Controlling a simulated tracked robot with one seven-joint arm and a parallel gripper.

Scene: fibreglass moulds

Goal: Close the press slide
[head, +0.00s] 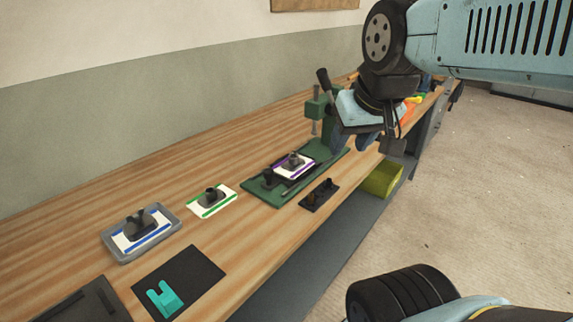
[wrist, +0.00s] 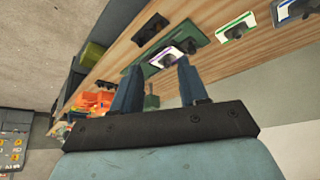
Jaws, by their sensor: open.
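The green press (head: 318,160) stands on the workbench, with an upright column at its far end and a black-handled lever. Its slide (head: 282,183) shows on the near part of the long base, out from under the column, with a black knob (head: 268,177) at its near end. A purple-edged white plate (head: 294,164) with a dark mould rests on the slide. The plate also shows in the wrist view (wrist: 167,57). My gripper (head: 356,146) is open and empty, above and right of the press. It partly hides the column. Its two fingers (wrist: 159,64) stand apart in the wrist view.
A dark pegged block (head: 319,195) lies right of the press near the bench's front edge. A green-edged plate (head: 212,201), a grey tray (head: 117,246) and a black mat (head: 196,270) with a turquoise piece are nearer. A yellow-green bin (head: 383,180) sits below the bench top.

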